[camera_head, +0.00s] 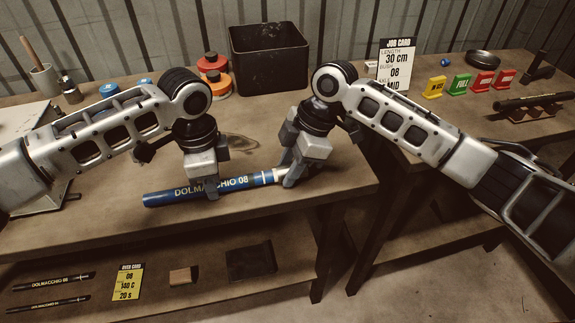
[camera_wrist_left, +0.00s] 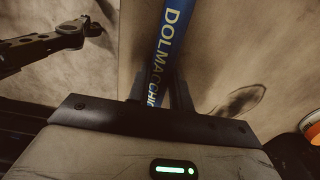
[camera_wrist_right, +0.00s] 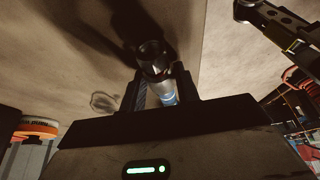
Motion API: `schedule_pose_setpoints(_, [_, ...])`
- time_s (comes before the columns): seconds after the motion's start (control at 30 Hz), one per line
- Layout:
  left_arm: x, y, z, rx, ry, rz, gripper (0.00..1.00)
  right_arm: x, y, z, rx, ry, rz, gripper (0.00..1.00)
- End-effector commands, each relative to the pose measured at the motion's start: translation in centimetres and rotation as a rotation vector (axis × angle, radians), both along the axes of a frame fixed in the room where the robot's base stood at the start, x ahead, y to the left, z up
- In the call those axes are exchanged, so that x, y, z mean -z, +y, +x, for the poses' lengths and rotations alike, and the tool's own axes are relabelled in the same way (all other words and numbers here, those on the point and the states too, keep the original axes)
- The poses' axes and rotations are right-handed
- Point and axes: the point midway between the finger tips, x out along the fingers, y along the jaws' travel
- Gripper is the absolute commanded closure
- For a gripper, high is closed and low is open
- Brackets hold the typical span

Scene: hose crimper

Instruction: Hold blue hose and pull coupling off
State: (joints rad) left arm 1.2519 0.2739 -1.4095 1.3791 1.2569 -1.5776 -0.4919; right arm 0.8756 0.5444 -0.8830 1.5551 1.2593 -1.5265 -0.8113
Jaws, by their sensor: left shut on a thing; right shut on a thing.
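The blue hose (camera_head: 165,198), lettered "DOLMACCHIO 08", lies along the front of the wooden table. It also shows in the left wrist view (camera_wrist_left: 175,35). My left gripper (camera_head: 211,191) is shut around the hose near its middle. The coupling, a short metal piece, is at the hose's right end, mostly hidden by my right gripper (camera_head: 288,181) in the head view. In the right wrist view the coupling (camera_wrist_right: 152,60) shows as a dark open ring end between the fingers, with a pale blue-white part behind it. My right gripper is shut on the coupling.
A black bin (camera_head: 268,60) and orange and red rolls (camera_head: 214,75) stand behind the arms. A job card (camera_head: 396,65) and several coloured blocks (camera_head: 460,84) are at the back right. The table's front edge is close to the hose. The shelf below holds dark hoses (camera_head: 50,283) and an oven card (camera_head: 128,282).

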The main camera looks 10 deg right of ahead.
Motion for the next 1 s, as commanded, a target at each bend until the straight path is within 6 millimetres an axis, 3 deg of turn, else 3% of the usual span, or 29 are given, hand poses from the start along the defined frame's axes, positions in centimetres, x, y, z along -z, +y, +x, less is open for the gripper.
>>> schedule_pose_setpoints(0.03, [0.2,0.7,0.2,-0.01,0.001,0.017,1.0,0.0,-0.6,0.1,0.008,0.0,-0.011,1.0])
schedule_pose_setpoints(0.37, [0.1,0.4,0.1,-0.006,0.001,0.01,1.0,0.0,-0.8,0.1,0.004,-0.001,-0.006,1.0])
schedule_pose_setpoints(1.0, [0.0,0.1,0.0,-0.001,0.0,0.003,1.0,-0.2,-3.3,0.0,0.0,-0.001,-0.001,1.0])
